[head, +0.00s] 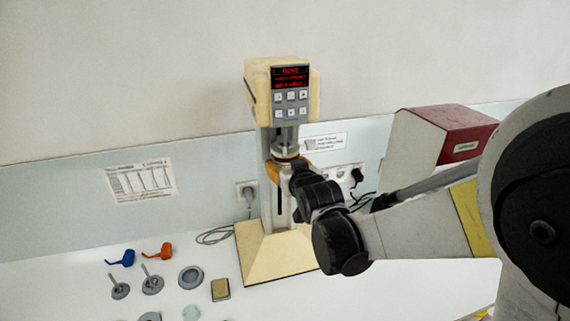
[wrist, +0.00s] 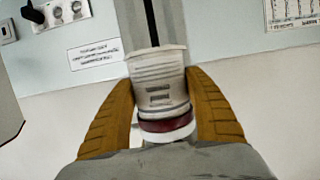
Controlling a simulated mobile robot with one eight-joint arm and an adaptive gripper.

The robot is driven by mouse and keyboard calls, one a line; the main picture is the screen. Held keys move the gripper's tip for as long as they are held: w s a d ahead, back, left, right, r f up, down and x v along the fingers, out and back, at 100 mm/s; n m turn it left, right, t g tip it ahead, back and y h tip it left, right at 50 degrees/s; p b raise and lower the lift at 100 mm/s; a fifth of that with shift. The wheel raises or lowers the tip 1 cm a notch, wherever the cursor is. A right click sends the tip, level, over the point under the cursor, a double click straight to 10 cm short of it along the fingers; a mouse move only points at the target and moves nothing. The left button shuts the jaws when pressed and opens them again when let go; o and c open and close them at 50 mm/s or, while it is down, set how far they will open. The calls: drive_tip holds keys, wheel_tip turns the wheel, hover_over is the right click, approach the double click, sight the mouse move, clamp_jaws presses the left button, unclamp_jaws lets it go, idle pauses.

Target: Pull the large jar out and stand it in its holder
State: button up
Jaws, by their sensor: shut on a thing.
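A pale grey-white jar (wrist: 160,75) with a dark red band shows in the wrist view, between the two orange fingers of my gripper (wrist: 161,92). The fingers are shut on its sides. In the head view the jar (head: 285,150) is upright below the head of the cream mill (head: 277,92), in front of its column. My gripper (head: 284,170) is there too, partly hidden by my own arm. The jar's lower end is hidden in the head view. I cannot make out its holder for certain.
A red and white box-shaped device (head: 450,130) stands at the right. Small parts lie at the front left: a blue piece (head: 122,258), an orange piece (head: 158,251), a grey disc (head: 190,277) and a yellowish block (head: 220,289). Cables and sockets are behind the mill.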

drive_tip(key=shift+f, duration=0.25)
wheel_tip(320, 180, down, 9)
drive_tip(key=b, duration=0.9)
drive_tip(key=shift+f, duration=0.15)
idle(0.9)
drive_tip(key=shift+s, duration=0.15)
drive_tip(key=s+d, duration=0.2)
drive_tip(key=s, duration=0.7)
drive_tip(key=shift+s+d, duration=0.2)
drive_tip(key=shift+d, duration=0.2)
idle(0.5)
